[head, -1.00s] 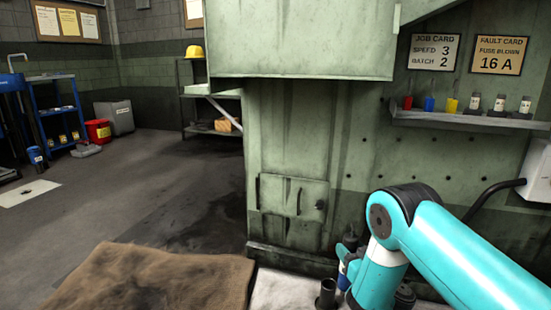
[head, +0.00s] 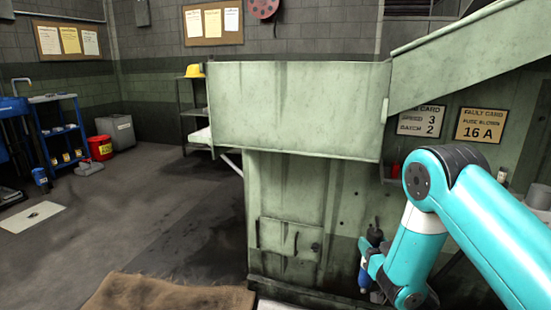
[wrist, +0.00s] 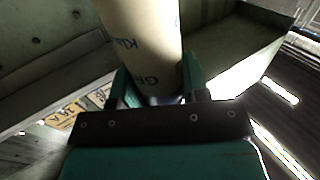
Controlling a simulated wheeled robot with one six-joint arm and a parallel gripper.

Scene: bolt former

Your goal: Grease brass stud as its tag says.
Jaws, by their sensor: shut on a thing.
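My gripper (wrist: 157,85) is shut on a cream cylinder (wrist: 142,38) with dark blue print, only partly legible, in the wrist view. Its two teal fingers lie on either side of the cylinder, whose far end is cut off by the top of the picture. In the head view a slim thing with a dark top and a blue lower part (head: 364,277) shows at the end of my arm, beside the green machine's front, probably the same held thing. I cannot make out a brass stud or its tag in either view.
The green machine (head: 285,185) fills the middle of the head view, with a overhanging box above. A brown mat (head: 165,294) lies at the bottom. The floor at left is mostly clear.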

